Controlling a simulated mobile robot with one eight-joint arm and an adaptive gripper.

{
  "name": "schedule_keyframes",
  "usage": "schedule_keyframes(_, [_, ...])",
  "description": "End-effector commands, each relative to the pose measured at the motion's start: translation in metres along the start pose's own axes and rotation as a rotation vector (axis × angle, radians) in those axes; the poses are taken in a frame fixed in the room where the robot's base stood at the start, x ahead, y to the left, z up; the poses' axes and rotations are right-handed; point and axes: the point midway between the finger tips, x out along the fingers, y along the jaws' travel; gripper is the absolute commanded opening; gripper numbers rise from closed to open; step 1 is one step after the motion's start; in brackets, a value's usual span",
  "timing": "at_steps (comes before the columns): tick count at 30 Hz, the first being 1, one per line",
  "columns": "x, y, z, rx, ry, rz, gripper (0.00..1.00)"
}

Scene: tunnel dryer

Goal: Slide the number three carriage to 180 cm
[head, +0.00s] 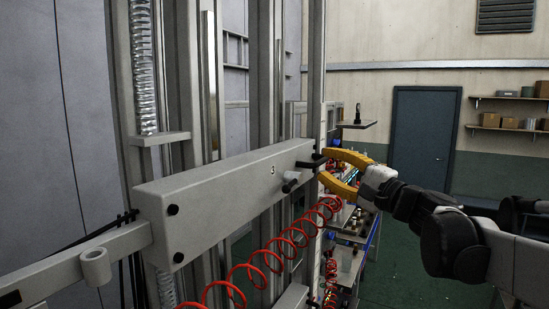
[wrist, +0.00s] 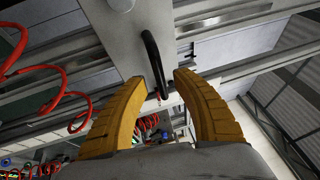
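The number three carriage (head: 225,192) is a long grey box marked "3", mounted across upright metal rails (head: 265,75). A black handle (head: 309,162) sticks out at its right end. My gripper (head: 321,164) has two orange fingers and reaches in from the right, at that handle. In the wrist view the fingers (wrist: 160,80) are spread, with the black bar handle (wrist: 152,60) between them and gaps beside it. I cannot tell whether either finger touches it. The carriage's grey face (wrist: 120,35) shows behind the handle. No 180 cm mark is readable.
A red coiled hose (head: 255,268) hangs below the carriage. A small knob (head: 291,182) sits on its face below the handle. A cluttered workbench (head: 350,225) stands behind my gripper. Green floor (head: 400,275) is open at right, before a dark door (head: 424,135).

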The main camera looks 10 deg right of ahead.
Motion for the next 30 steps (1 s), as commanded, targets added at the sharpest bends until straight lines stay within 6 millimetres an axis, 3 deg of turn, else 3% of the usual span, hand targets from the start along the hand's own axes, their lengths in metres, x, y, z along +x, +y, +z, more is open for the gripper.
schedule_keyframes(6, [0.02, 0.0, 0.0, 0.0, -0.001, 0.0, 0.34])
schedule_keyframes(14, [0.021, 0.0, 0.0, 0.0, 0.0, 0.0, 0.34])
schedule_keyframes(15, [0.021, 0.0, 0.0, 0.0, 0.0, 0.0, 0.3])
schedule_keyframes(18, [0.021, 0.0, 0.0, 0.0, 0.0, 0.0, 0.0])
schedule_keyframes(25, [0.021, -0.003, 0.0, 0.0, 0.001, 0.0, 0.0])
schedule_keyframes(30, [0.026, -0.029, 0.002, 0.001, 0.001, -0.001, 0.0])
